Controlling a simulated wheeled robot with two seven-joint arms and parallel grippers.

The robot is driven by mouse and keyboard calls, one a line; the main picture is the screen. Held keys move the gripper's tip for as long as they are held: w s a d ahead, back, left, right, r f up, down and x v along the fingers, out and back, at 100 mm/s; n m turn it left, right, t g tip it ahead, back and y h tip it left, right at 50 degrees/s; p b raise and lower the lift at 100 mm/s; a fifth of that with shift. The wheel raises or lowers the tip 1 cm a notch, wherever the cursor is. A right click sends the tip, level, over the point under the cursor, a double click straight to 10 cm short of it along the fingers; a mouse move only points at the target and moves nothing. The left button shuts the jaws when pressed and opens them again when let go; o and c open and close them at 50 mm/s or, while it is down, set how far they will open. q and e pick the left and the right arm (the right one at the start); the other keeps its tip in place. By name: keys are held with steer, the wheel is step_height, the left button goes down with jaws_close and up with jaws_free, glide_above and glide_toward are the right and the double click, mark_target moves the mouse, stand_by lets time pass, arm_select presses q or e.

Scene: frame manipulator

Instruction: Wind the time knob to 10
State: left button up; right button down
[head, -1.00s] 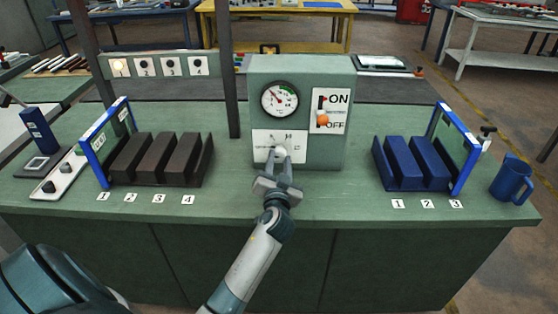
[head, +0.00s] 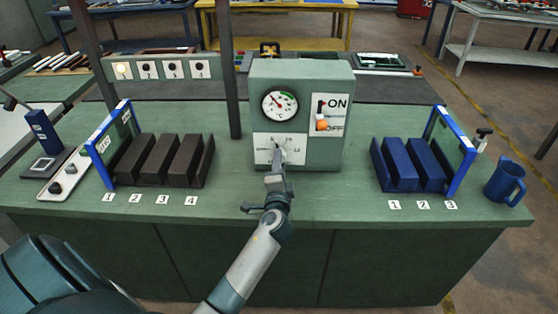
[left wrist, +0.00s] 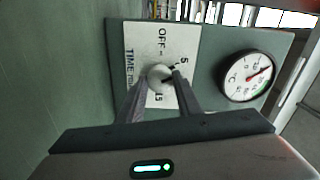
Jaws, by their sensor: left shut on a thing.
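The white round time knob (left wrist: 159,77) sits on a white dial plate (left wrist: 140,60) on the green control box (head: 335,75). In the left wrist view, OFF, 5, 15 and TIME are readable on the plate. The 10 is not visible there, and I cannot tell exactly where the knob points. My left gripper (head: 278,158) is shut on the knob, one finger on each side. In the head view, the gripper partly covers the knob and lower plate. My right gripper is in neither view.
A round gauge (head: 280,105) sits above the plate, beside an ON/OFF switch with an orange ball (head: 322,125). Dark blocks (head: 160,160) stand left, a blue rack (head: 405,165) and blue mug (head: 506,182) right. The table front (head: 330,205) is clear.

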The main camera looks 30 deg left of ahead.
arm_select(q)
steer(key=shift+m+p, duration=2.65)
steer(key=shift+m, duration=2.95)
steer(key=o, duration=1)
steer(key=shift+o, duration=0.2)
